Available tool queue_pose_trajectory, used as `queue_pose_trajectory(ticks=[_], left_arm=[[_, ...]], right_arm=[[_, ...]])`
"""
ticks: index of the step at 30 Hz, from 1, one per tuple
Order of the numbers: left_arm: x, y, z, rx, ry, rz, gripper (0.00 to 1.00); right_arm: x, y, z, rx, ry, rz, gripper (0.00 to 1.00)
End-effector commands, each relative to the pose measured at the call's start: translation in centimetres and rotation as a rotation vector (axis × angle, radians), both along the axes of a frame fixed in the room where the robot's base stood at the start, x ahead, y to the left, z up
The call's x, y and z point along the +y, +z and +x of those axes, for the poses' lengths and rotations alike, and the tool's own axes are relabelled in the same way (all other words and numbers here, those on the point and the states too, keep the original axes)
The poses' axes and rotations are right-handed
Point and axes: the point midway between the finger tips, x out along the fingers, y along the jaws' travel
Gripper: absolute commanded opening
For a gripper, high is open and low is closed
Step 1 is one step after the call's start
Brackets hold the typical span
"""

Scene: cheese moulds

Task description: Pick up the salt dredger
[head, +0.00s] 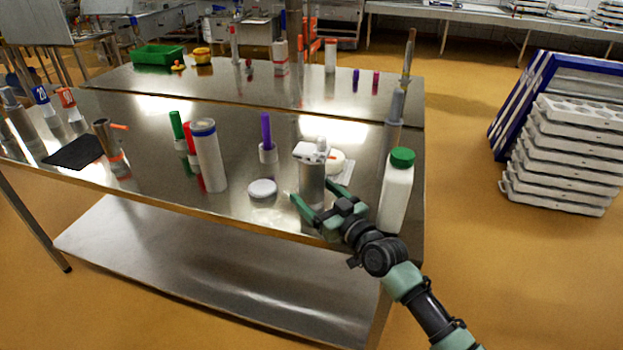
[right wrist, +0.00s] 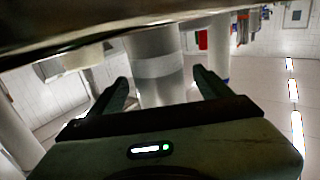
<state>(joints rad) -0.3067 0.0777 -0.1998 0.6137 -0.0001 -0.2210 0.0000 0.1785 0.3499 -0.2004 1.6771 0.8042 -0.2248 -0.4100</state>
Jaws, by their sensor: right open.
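The salt dredger, as I take it, is a metal cylinder (head: 311,186) under a white top, upright near the front edge of the steel table. My right gripper (head: 313,197) is open at its lower part, with one finger on each side. In the right wrist view, a pale metallic cylinder with a lighter band (right wrist: 157,66) stands between and just beyond the open fingers (right wrist: 160,78). I cannot tell whether the fingers touch it. My left gripper is not in view.
A white bottle with a green cap (head: 396,194) stands close to the right of my gripper. A round white lid (head: 262,188) lies to the left. Stacked trays (head: 565,155) stand right.

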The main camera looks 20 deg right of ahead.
Motion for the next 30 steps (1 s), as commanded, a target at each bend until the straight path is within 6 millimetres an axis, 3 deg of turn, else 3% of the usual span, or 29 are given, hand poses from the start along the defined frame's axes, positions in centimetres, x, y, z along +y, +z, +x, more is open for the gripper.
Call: queue_pose_trajectory(ticks=[4, 12, 21, 30], left_arm=[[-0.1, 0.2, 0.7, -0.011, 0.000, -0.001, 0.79], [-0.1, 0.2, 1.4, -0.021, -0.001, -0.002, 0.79], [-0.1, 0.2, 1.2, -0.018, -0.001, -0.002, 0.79], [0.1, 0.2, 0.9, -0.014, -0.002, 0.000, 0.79]], right_arm=[[0.5, 0.1, 1.6, -0.001, -0.001, -0.001, 0.79], [0.5, -0.1, 1.8, 0.000, -0.001, -0.001, 0.79], [0.5, -0.1, 1.8, -0.001, -0.001, -0.002, 0.00], [0.5, 0.3, 1.8, -0.004, -0.001, -0.001, 0.00]])
